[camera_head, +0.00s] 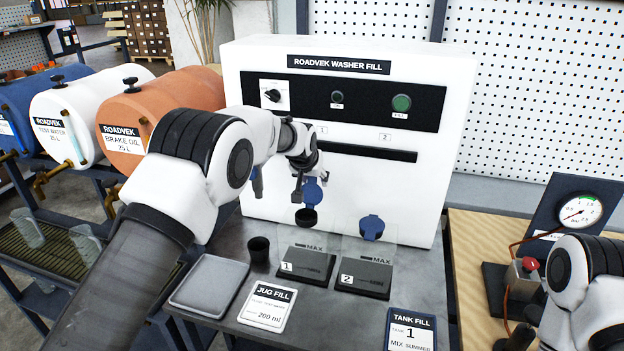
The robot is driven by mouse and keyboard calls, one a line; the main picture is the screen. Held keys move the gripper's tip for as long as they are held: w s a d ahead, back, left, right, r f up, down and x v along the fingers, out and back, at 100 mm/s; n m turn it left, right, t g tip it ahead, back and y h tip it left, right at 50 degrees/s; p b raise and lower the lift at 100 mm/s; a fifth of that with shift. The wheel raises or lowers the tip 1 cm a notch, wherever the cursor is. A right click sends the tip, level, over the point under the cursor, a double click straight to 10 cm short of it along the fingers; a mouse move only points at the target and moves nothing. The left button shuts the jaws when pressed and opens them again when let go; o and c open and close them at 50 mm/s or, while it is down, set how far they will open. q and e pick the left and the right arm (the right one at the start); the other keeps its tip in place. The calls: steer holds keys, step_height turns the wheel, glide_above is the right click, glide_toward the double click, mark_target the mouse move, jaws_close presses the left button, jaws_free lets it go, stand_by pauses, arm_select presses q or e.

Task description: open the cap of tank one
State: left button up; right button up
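Tank one (338,236) is a clear tank on a dark base marked 1, in front of the white washer fill machine. Its blue cap (313,191) stands tipped up behind the dark round filler neck (306,217), so the neck looks uncovered. My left gripper (298,192) points down just left of the raised cap. I cannot tell whether it touches the cap, and its finger opening is unclear. Part of my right arm shows at the right edge; its gripper is not clearly visible.
Tank two (393,232) stands to the right with its blue cap (371,227) down. A black cup (259,249), grey tray (209,288) and jug fill card (267,305) lie to the left. A pressure gauge (580,211) stands at the right.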

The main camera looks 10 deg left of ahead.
arm_select(q)
steer(key=v, duration=1.2)
steer(key=shift+a+f, duration=0.1)
